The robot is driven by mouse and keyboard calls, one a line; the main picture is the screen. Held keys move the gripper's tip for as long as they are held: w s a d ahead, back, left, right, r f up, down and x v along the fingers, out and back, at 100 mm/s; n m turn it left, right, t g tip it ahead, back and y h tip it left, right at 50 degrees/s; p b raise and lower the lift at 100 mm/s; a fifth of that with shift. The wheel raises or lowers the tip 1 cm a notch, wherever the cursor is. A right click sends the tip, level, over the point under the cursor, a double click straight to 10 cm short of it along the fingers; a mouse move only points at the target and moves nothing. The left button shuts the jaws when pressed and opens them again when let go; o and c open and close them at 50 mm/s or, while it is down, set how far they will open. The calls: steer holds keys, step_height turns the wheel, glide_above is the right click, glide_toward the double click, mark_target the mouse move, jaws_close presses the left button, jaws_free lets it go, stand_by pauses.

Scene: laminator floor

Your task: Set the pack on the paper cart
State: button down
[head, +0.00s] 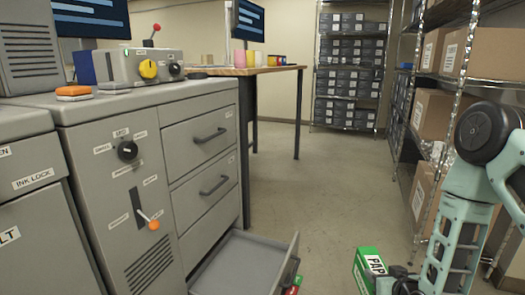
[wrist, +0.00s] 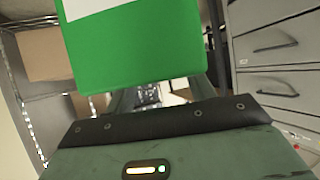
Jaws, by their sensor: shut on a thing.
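A green pack (head: 368,268) with a white label reading "PAP" shows at the bottom of the head view, right of the open drawer. It fills the upper middle of the wrist view (wrist: 140,55), directly in front of my gripper. My gripper (head: 400,280) is at the bottom edge of the head view, beside the pack, and is shut on it. The fingertips are mostly hidden behind the pack in the wrist view. I cannot make out a paper cart in either view.
A grey cabinet's lowest drawer (head: 245,262) stands open on the left, with something red and green at its front edge. Wire shelves with cardboard boxes (head: 490,52) line the right. A wooden table (head: 245,71) stands behind the cabinet. The floor (head: 320,190) between is clear.

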steer(key=s+r+p, duration=0.2)
steer(key=r+p, duration=0.6)
steer(key=r, duration=0.2)
steer(key=s+r+p, duration=0.2)
steer(key=r+p, duration=0.6)
steer(key=r, duration=0.2)
steer(key=shift+s, duration=0.2)
